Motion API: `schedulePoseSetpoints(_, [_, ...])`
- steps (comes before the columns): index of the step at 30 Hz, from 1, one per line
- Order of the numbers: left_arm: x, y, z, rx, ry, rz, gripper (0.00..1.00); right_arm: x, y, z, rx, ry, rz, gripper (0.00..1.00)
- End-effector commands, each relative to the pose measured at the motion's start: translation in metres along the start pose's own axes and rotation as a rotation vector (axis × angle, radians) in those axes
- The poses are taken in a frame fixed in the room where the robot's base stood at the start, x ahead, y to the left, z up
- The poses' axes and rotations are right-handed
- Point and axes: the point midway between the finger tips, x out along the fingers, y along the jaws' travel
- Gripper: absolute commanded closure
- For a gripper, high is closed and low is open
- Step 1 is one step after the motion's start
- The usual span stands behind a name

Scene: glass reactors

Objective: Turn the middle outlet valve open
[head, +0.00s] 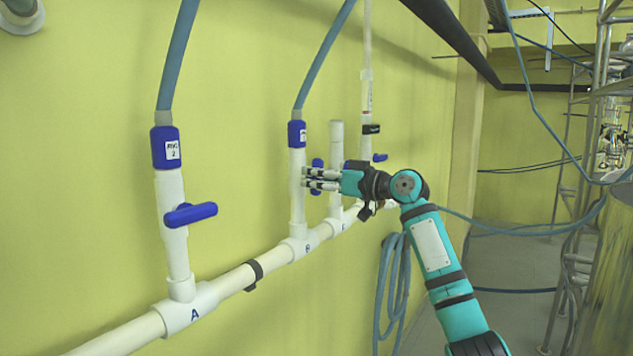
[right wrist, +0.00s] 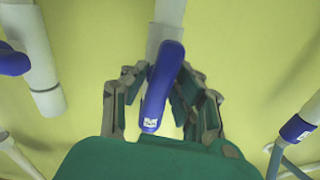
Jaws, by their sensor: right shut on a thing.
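The middle outlet pipe (head: 297,205) rises from the tee marked B on the white manifold pipe (head: 240,277). Its blue valve handle (head: 317,164) is partly hidden behind my right gripper's fingers; what shows looks roughly upright, along the pipe. My right gripper (head: 308,179) reaches in from the right at the handle's height. In the right wrist view the blue handle (right wrist: 162,88) lies between the two fingers (right wrist: 158,92), and the gripper is shut on it. My left gripper is not in view.
The near outlet, marked A, has a blue handle (head: 190,214) sticking out sideways. The far outlet's blue handle (head: 380,157) is just beyond my right wrist. A coiled blue hose (head: 393,280) hangs below my arm. Metal scaffolding (head: 590,150) stands at the right.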

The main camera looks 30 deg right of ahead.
Motion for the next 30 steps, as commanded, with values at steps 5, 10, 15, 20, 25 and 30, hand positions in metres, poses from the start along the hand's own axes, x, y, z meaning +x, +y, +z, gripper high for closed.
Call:
schedulePoseSetpoints(5, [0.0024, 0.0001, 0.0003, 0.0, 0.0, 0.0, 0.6, 0.001, 0.0001, 0.004, -0.04, -0.009, -0.001, 1.0])
schedulePoseSetpoints(10, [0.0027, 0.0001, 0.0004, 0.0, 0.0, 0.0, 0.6, 0.001, 0.0, 0.0038, -0.055, -0.009, -0.001, 1.0])
schedulePoseSetpoints(15, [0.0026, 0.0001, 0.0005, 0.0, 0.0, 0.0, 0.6, 0.001, -0.0001, 0.0039, -0.055, -0.01, -0.002, 1.0])
schedulePoseSetpoints(20, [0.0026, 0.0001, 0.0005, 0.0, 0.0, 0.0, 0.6, 0.0011, -0.0001, 0.004, -0.054, -0.01, -0.002, 1.0])
schedulePoseSetpoints(25, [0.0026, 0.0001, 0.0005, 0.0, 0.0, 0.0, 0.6, 0.0008, -0.0001, 0.003, -0.054, -0.007, -0.001, 0.56])
schedulePoseSetpoints(30, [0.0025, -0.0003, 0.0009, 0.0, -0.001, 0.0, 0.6, 0.0004, -0.0001, 0.0017, -0.054, -0.004, -0.001, 0.56])
